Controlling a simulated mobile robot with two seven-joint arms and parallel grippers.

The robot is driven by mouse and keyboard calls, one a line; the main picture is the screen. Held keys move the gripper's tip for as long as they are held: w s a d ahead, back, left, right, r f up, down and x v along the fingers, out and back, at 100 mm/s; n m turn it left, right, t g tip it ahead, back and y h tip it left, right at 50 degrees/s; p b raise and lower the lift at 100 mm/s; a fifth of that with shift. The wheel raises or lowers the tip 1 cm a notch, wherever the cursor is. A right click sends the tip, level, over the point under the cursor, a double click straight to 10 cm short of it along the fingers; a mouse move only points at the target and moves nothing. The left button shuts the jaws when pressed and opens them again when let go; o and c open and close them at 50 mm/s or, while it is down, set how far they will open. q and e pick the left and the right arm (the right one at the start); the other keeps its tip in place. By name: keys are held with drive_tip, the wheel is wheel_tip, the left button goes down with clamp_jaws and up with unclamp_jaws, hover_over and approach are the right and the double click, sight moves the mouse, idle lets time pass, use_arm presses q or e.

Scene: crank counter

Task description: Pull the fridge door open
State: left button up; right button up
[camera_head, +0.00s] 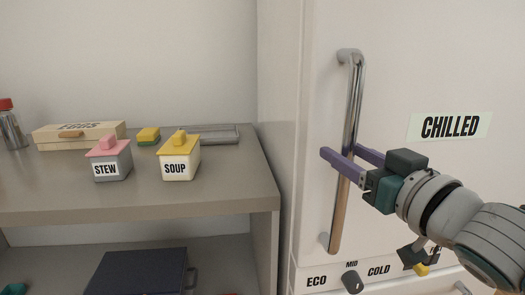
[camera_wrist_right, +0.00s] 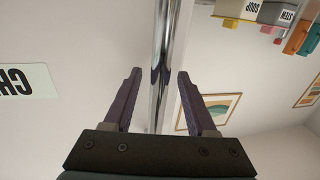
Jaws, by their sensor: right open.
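The white fridge door (camera_head: 420,75) fills the right of the head view and bears a CHILLED label (camera_head: 450,126). Its long upright chrome handle (camera_head: 353,100) is near the door's left edge. My right gripper (camera_head: 340,151) is open at about the handle's mid-height, with one purple finger on either side of the bar. In the right wrist view the handle (camera_wrist_right: 160,60) runs between the two spread fingers (camera_wrist_right: 158,80), with gaps to both. The door looks shut. My left gripper is not in view.
A grey counter (camera_head: 60,187) left of the fridge holds a STEW box (camera_head: 108,160), a SOUP box (camera_head: 179,161), an EGGS box (camera_head: 78,135), a yellow-green block (camera_head: 148,137) and a tray (camera_head: 222,135). A dial (camera_head: 352,281) sits below the handle.

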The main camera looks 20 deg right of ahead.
drive_tip(key=shift+w, duration=0.25)
clamp_jaws()
idle(0.3)
idle(0.9)
